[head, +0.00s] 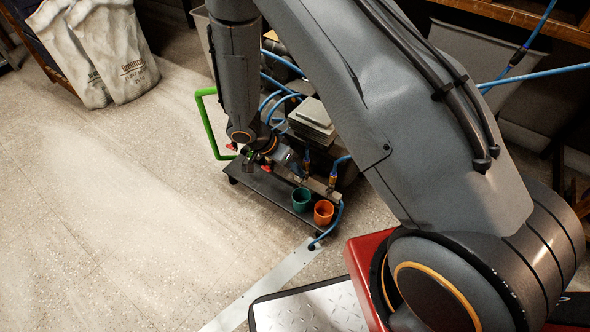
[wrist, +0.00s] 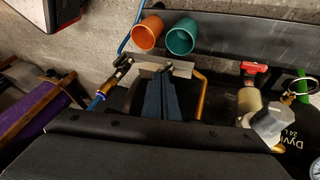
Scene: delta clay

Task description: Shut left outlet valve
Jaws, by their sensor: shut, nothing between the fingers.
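In the wrist view my gripper (wrist: 165,70) is shut and empty, its dark fingers pointing at a pale plate near the cart's edge. A red-handled valve (wrist: 255,68) is to the right of the fingertips, clear of them. In the head view one red handle (head: 267,168) shows beside my wrist and another red handle (head: 232,146) further left. I cannot tell which is the left outlet valve, or whether either is open. My fingertips are hard to make out in the head view.
A teal cup (wrist: 181,38) and an orange cup (wrist: 148,33) stand beyond the fingertips on the dark cart shelf (head: 258,184). A brass fitting (wrist: 122,66) with a blue hose is left of the fingers. A green rail (head: 207,125) edges the cart.

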